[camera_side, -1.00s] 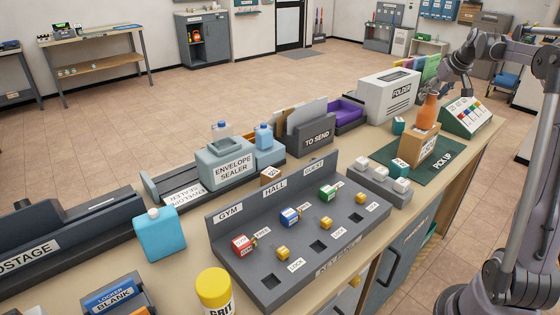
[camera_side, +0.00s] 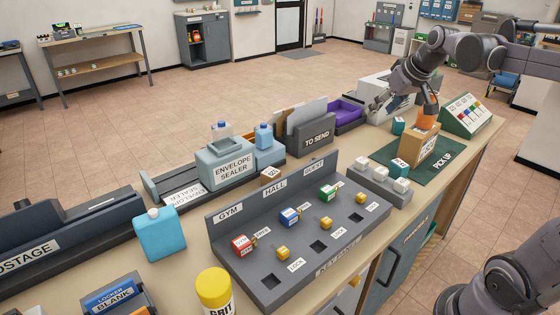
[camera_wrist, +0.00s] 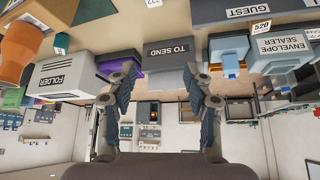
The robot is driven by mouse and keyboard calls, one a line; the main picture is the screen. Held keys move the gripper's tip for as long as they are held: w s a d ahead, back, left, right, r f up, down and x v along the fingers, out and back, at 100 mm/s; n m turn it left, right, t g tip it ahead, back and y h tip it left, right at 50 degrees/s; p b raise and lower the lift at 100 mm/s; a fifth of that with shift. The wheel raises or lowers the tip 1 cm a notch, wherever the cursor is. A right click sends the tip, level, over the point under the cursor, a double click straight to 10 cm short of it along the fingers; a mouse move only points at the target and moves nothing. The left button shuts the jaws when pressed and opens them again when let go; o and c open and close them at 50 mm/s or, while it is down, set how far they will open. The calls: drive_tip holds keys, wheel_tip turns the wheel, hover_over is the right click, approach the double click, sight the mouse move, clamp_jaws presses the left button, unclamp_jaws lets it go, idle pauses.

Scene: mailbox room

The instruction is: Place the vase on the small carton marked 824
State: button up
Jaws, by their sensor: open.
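The orange vase (camera_side: 426,121) stands upright on a brown carton (camera_side: 421,150) on the green PICK UP mat (camera_side: 447,172). My arm hides its top in the side view. In the wrist view, which is upside down, the vase (camera_wrist: 16,52) is at the upper left, outside my jaws. My gripper (camera_wrist: 160,75) is open and empty, close to the vase. A small brown carton (camera_side: 270,173) lies near the envelope sealer; its label (camera_wrist: 262,25) seems to read 520. I cannot make out the number 824 on any carton.
The white FOLDER machine (camera_side: 372,92) stands behind the vase, with a purple tray (camera_side: 345,113) and the TO SEND holder (camera_side: 314,136) to its left. A colour-keyed sloped panel (camera_side: 466,115) is to the right. Teal boxes (camera_side: 400,165) and a grey block rack (camera_side: 380,185) are near the mat.

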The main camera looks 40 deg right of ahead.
drive_tip(key=s+a+f+n, duration=0.1)
drive_tip(key=s+a+f, duration=0.2)
drive_tip(key=a, duration=0.3)
drive_tip(key=s+a+f+n+y, duration=0.1)
drive_tip(key=s+a+f, duration=0.2)
drive_tip(key=a, duration=0.4)
drive_tip(key=s+a+f+n+t+y, duration=0.1)
drive_tip(key=s+a+f, duration=0.3)
drive_tip(key=a, duration=0.3)
drive_tip(key=shift+f, duration=0.6)
